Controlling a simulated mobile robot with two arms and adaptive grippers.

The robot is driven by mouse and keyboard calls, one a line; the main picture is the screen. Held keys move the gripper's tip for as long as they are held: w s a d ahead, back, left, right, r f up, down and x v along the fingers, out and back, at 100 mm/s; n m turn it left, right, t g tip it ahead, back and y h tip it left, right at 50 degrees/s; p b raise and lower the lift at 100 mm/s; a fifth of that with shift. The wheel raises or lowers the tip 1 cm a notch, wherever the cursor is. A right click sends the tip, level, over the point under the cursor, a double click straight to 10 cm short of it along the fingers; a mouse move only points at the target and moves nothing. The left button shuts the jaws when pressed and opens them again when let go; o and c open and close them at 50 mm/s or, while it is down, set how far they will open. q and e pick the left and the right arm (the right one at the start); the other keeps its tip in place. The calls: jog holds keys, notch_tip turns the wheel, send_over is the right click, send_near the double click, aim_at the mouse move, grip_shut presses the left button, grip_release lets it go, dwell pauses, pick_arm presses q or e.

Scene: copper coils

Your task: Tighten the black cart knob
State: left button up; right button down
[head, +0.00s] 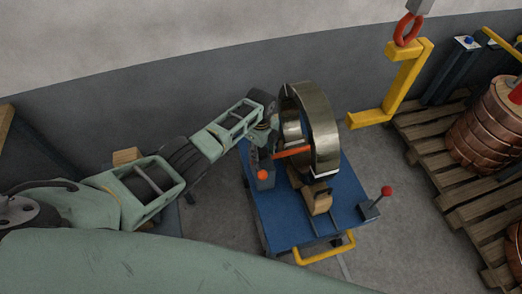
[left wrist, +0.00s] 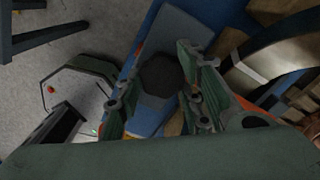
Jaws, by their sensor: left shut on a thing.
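The black cart knob (left wrist: 161,75) is a dark, many-sided disc between the fingers of my left gripper (left wrist: 160,68) in the left wrist view. The fingers close in from both sides and are shut on it. In the head view my left gripper (head: 266,138) reaches the far left side of the blue cart (head: 275,222), beside the metal coil ring. There the knob is hidden by the gripper and cart parts. My right gripper is in neither view.
A large metal coil ring (head: 322,125) stands upright on the cart, with a wooden block (head: 317,199) in front. A red-knobbed lever (head: 386,191) is at the cart's right. A yellow hook (head: 399,90) hangs nearby. Copper coils (head: 487,125) sit on a wooden pallet (head: 432,158) at right.

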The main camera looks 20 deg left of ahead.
aim_at(260, 151)
pick_arm(q)
jog(key=shift+a+m, duration=0.1)
jog(key=shift+m, duration=0.6)
jog(key=shift+r, duration=0.1)
jog(key=o, duration=1.1)
jog(key=shift+a, duration=0.1)
jog(key=shift+c, duration=0.2)
notch_tip(260, 151, up, 12)
